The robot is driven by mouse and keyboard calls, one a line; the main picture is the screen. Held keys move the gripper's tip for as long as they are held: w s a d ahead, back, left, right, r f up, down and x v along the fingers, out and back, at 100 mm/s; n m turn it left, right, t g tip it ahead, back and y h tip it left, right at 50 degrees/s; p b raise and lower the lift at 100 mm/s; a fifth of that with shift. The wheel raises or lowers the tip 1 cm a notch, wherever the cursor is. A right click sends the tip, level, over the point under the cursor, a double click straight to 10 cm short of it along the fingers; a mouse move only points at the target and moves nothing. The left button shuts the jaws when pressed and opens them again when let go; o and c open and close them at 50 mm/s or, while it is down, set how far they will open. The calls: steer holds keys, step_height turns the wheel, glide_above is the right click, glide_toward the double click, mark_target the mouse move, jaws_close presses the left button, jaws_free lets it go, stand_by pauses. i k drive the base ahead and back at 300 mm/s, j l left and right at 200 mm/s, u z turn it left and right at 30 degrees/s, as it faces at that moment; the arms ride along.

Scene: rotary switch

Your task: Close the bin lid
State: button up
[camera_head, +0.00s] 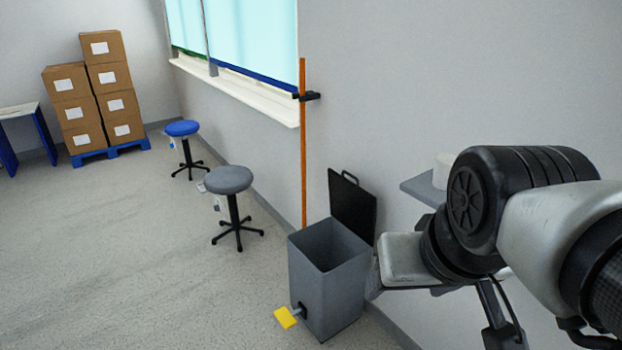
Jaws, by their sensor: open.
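The grey bin (318,283) stands on the floor beside the wall, lower centre of the head view. Its black lid (352,208) stands up at the back of the bin, raised and leaning toward the wall, with a handle on its upper edge. The opening faces up and the inside looks empty. A yellow pedal (285,317) sticks out at the bin's front base. My gripper (497,318) is open at the lower right, to the right of the bin and partly hidden by my arm. It appears empty, and its fingertips are hard to make out. I see no contact with the lid.
An orange pole (303,150) stands behind the bin by the window sill. A small grey shelf (424,189) with a white object is on the wall, right of the lid. Two stools (229,181) stand further left.

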mark_target(355, 207)
steer(key=i+l, duration=0.15)
steer(key=i, duration=0.55)
steer(key=i+l, duration=0.15)
steer(key=i, duration=0.5)
